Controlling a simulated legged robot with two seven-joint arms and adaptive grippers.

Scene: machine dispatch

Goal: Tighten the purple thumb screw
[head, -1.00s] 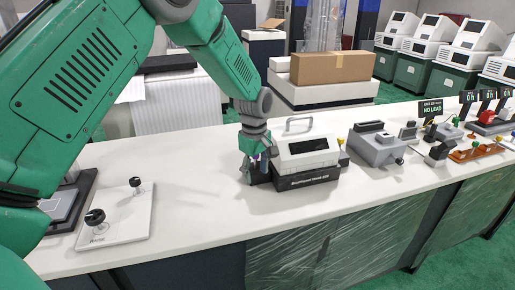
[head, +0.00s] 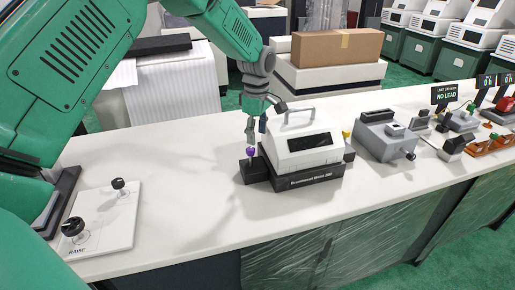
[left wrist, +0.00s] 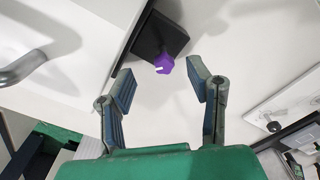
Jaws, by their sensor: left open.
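The purple thumb screw (head: 251,153) stands on a small black block at the left side of the white and black bench device (head: 304,148). In the left wrist view the purple knob (left wrist: 164,64) shows a small white mark and sits beyond the fingertips, roughly centred between them. My left gripper (head: 256,128) is open and empty, just above the screw and apart from it. Its two fingers (left wrist: 162,84) are spread wide in the left wrist view. My right gripper is not in view.
A white plate with two black knobs (head: 104,215) lies at the left of the white table. A grey device (head: 386,138) and several smaller fixtures stand to the right. A "NO LEAD" sign (head: 447,95) stands farther right. The table front is clear.

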